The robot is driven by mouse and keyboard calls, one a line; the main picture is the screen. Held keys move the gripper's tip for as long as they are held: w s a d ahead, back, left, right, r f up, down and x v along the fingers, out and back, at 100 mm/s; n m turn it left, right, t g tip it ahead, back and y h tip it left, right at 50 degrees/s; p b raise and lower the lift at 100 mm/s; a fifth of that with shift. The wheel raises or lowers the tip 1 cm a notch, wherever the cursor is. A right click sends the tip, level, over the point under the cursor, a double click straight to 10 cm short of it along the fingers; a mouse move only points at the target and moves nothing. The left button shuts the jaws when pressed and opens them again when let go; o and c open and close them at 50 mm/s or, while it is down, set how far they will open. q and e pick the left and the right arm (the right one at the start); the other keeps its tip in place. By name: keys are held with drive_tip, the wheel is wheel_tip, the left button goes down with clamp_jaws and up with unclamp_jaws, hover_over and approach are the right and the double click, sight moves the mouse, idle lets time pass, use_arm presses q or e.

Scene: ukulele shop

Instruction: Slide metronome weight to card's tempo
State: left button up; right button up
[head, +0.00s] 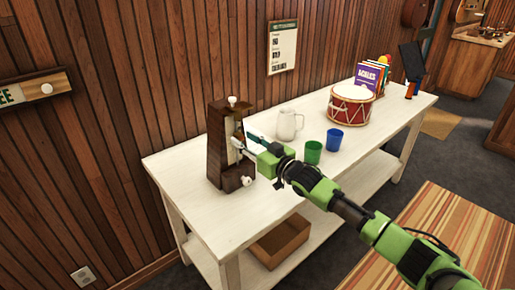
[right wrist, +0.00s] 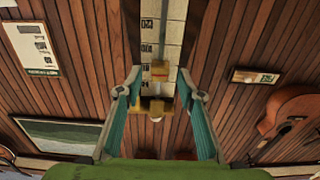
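The dark brown metronome (head: 216,150) stands upright at the left end of the white table. The right wrist view shows its pale marked scale (right wrist: 160,28), a thin rod, and a small brass-coloured block (right wrist: 158,74) that looks like the weight. My right gripper (head: 241,140) is at the metronome's front. In the right wrist view its teal fingers (right wrist: 159,80) are apart, one on each side of the rod, with gaps beside the block. A tempo card (head: 282,47) hangs on the wall behind; its print is too small to read. My left gripper is not in view.
On the white table (head: 190,205) stand a white jug (head: 287,124), a green cup (head: 313,153), a blue cup (head: 334,140), a red drum (head: 351,106) and books (head: 371,76). A brown box (head: 281,241) sits on the lower shelf. The wooden wall is close behind.

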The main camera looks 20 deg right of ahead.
drive_tip(key=v, duration=1.1)
drive_tip(key=shift+r, duration=0.1)
